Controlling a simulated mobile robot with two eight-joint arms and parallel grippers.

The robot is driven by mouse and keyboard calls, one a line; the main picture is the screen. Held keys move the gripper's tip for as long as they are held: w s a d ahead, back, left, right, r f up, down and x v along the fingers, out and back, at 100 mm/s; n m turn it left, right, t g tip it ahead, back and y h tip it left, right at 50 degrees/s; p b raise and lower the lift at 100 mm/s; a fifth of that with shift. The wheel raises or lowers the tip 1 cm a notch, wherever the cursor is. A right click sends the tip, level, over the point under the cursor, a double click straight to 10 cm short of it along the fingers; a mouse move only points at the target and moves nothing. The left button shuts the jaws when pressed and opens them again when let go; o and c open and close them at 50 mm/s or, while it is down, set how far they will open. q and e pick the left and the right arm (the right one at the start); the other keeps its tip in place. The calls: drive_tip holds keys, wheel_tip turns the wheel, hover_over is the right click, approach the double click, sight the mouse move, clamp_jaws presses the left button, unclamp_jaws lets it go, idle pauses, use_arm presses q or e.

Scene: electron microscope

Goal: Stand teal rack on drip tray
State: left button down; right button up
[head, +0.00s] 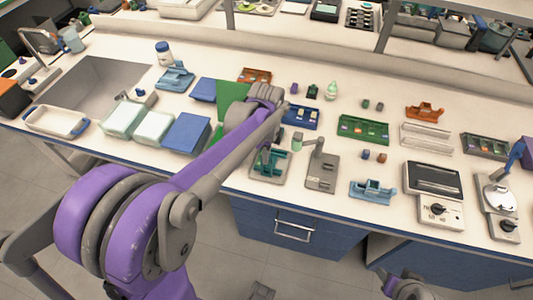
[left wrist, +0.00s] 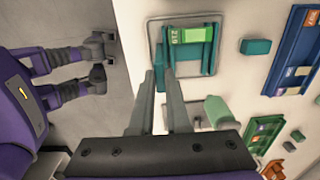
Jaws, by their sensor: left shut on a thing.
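The teal rack (head: 272,160) stands over the grey drip tray (head: 283,180) near the front edge of the bench. In the left wrist view the teal rack (left wrist: 190,62) carries a green label reading 219 and lies within the outline of the drip tray (left wrist: 153,28). I cannot tell whether its base touches the tray. My left gripper (head: 265,145) reaches over it from the left, and in the wrist view its fingers (left wrist: 160,72) are shut on the rack's near side wall. My right gripper (head: 408,286) is at the bottom edge, away from the bench, its fingers unclear.
A grey stand with a pale green-topped arm (head: 322,172) is close to the tray's right. A blue rack (head: 300,116) and a green rack (head: 363,130) lie behind. A light-blue holder (head: 372,190) and a scale (head: 433,190) are farther right. Blue boxes (head: 186,133) are left.

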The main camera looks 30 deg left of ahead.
use_arm(q)
drive_tip(key=shift+f, duration=0.2)
idle(0.3)
drive_tip(key=c, duration=0.8)
unclamp_jaws()
drive_tip(key=shift+r, duration=0.15)
wheel_tip(320, 180, up, 11)
drive_tip(key=shift+f+p, duration=0.2)
drive_tip(key=shift+p, duration=0.2)
